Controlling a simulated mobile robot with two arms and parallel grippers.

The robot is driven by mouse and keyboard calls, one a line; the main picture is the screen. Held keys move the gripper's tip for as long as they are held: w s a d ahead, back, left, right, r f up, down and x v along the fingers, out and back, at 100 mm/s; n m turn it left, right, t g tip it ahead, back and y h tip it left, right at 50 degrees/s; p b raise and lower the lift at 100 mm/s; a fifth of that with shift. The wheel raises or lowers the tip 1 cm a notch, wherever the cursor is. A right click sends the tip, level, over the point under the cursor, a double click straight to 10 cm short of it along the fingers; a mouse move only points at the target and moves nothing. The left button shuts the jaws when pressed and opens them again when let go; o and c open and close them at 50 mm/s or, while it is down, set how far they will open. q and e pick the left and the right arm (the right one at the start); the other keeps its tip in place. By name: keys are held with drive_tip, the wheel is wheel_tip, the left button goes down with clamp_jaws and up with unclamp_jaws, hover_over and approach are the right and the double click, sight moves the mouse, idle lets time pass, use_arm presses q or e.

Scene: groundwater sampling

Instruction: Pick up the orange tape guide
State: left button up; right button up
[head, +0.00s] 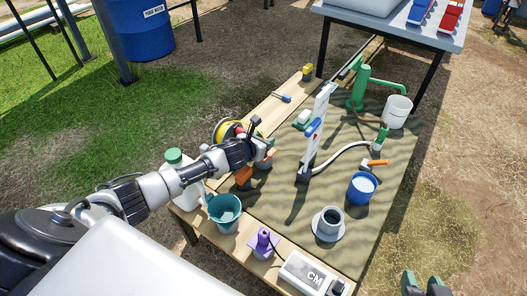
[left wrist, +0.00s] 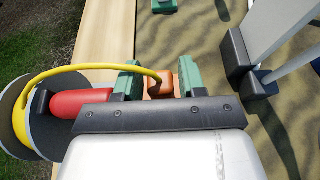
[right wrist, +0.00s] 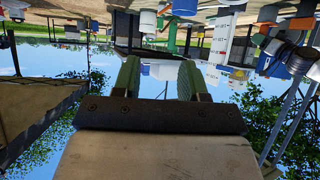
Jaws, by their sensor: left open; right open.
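The orange tape guide (head: 243,176) is on the near-left part of the table, partly hidden by my left arm in the head view. In the left wrist view a small orange piece (left wrist: 160,90) shows between the fingers, with a yellow band curving over it; its lower part is hidden behind the gripper body. My left gripper (head: 262,156) is open around it, with a gap showing beside the fingers. My right gripper (head: 422,284) is open and empty, away from the table at the bottom right; the right wrist view shows its spread fingers (right wrist: 157,80).
The yellow reel (head: 222,131) with a red part (left wrist: 80,103) is close beside my left gripper. A white jug (head: 183,187), a teal bucket (head: 225,213) and a purple item (head: 263,242) stand nearby. A white upright stand (head: 317,125) rises to the right.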

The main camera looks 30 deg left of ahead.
use_arm(q)
drive_tip(key=c, duration=0.7)
clamp_jaws()
drive_tip(key=shift+r, duration=0.15)
